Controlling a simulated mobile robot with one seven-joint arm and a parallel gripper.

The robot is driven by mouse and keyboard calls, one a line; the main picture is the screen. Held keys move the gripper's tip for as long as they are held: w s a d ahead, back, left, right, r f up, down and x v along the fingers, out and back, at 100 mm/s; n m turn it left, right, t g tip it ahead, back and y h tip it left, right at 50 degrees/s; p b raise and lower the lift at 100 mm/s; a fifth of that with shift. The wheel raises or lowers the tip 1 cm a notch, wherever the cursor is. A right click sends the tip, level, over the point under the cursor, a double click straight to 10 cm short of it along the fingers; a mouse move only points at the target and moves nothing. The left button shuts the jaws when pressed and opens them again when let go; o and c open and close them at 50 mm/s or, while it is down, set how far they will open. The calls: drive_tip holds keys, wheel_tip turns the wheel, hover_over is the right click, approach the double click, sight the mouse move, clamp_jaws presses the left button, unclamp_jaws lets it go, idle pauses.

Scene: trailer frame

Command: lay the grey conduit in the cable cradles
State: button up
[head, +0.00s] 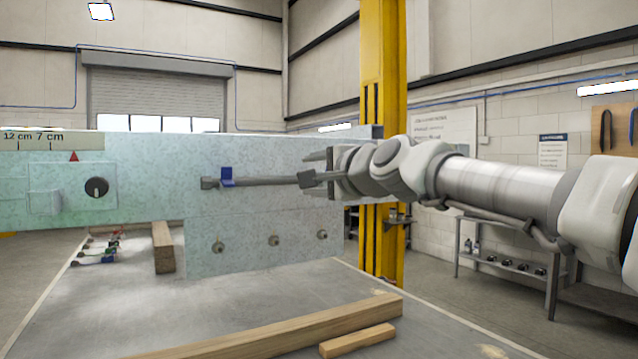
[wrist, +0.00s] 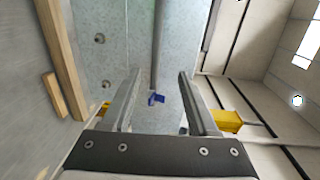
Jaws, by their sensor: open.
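The grey conduit (head: 265,181) lies level along the face of the pale speckled panel, with a darker end at the left. A blue cradle (head: 227,177) is at the conduit near that left end. My gripper (head: 312,168) is at the conduit's right part and hides what is behind it. In the wrist view, my gripper (wrist: 157,75) is open, with a finger on either side of the line of the conduit (wrist: 160,45). Another blue piece (wrist: 156,99), apparently a second cradle, shows between the fingers by the conduit's near end. I cannot tell whether the conduit is seated.
The panel (head: 265,215) has several bolts (head: 274,241) below the conduit and a black knob (head: 97,187) at left. Wooden beams (head: 285,330) lie on the grey deck (head: 230,300). A yellow column (head: 383,100) stands behind my gripper. Small coloured items (head: 98,250) lie at far left.

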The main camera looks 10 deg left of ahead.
drive_tip(key=shift+b+v, duration=0.7)
drive_tip(key=shift+v, duration=0.4)
